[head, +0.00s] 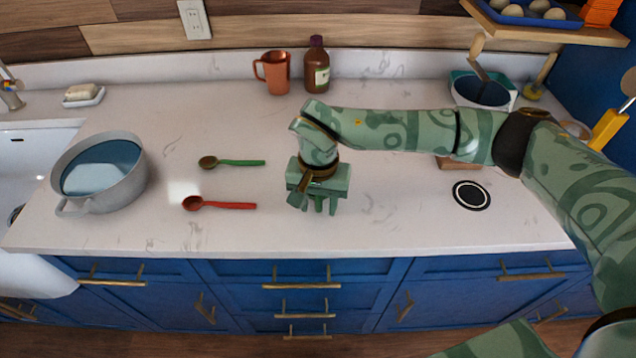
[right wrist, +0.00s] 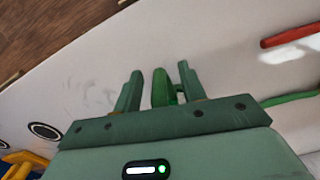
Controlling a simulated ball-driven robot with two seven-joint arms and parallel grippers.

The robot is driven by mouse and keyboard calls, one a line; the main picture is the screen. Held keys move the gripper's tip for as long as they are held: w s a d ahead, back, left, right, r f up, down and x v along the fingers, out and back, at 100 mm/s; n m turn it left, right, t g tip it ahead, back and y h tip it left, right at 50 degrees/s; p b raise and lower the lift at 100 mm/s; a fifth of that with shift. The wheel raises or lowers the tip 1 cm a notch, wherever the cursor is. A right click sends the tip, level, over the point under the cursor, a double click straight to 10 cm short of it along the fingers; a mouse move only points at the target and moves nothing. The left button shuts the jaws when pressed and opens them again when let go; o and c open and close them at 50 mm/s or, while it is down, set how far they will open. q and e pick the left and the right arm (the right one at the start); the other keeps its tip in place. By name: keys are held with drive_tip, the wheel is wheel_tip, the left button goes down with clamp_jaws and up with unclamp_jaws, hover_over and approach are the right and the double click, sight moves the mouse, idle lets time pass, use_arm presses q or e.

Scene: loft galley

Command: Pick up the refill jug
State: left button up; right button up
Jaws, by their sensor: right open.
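A copper-coloured jug (head: 276,73) with a handle on its left side stands upright at the back of the counter, beside a brown bottle. It is the only thing I can clearly make out as a jug. My right gripper (head: 319,203) points down over the middle of the counter, well in front of the jug and apart from it. In the right wrist view its fingers (right wrist: 158,90) are spread. A narrow green thing (right wrist: 160,88) shows between them; I cannot tell what it is or whether they touch it. My left gripper is out of view.
A grey pot (head: 116,190) stands at the left by the sink. A green spoon (head: 235,163) and a red spoon (head: 222,205) lie left of my right gripper. The brown bottle (head: 317,72) has a label. A black disc (head: 471,195) lies to the right.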

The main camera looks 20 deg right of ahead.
drive_tip(key=shift+f, duration=0.4)
clamp_jaws()
drive_tip(key=shift+r, duration=0.2)
drive_tip(key=shift+r, duration=0.65)
drive_tip(key=s+a+r, duration=0.4)
drive_tip(key=a+r, duration=0.7)
drive_tip(key=a, duration=0.2)
drive_tip(key=shift+a+r, duration=0.2)
drive_tip(key=shift+a, duration=0.05)
